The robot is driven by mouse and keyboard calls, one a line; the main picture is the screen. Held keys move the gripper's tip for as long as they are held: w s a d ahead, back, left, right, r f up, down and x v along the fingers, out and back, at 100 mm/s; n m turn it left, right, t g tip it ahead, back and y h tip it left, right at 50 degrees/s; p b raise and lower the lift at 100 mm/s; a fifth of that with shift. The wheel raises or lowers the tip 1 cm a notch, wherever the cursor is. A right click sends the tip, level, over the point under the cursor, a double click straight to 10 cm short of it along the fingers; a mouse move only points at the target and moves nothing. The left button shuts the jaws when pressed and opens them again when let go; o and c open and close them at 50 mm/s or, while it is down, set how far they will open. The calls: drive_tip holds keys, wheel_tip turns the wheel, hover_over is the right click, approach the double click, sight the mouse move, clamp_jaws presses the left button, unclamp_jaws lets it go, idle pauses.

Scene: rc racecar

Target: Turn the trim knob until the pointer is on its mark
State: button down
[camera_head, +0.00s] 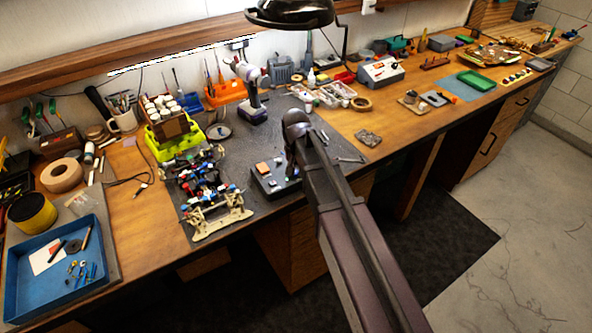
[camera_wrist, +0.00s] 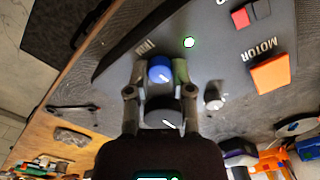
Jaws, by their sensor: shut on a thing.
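A dark control box (camera_wrist: 225,60) fills much of the wrist view, and its top also shows in the head view (camera_head: 266,187). A small blue knob (camera_wrist: 160,66) with a short white pointer line stands beside a partly readable white label, perhaps TRIM. My gripper (camera_wrist: 160,73) has one finger on each side of this knob and is shut on it. The pointer line faces down and right in the wrist view. I cannot make out the pointer's mark. In the head view my arm hides the knob and fingertips.
A black round knob (camera_wrist: 160,111) and a small pale knob (camera_wrist: 213,99) are close to my fingers. A car chassis (camera_head: 207,190) lies left of the box.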

drive_tip(key=shift+n, duration=2.2)
drive_tip(key=shift+c, duration=2.4)
unclamp_jaws()
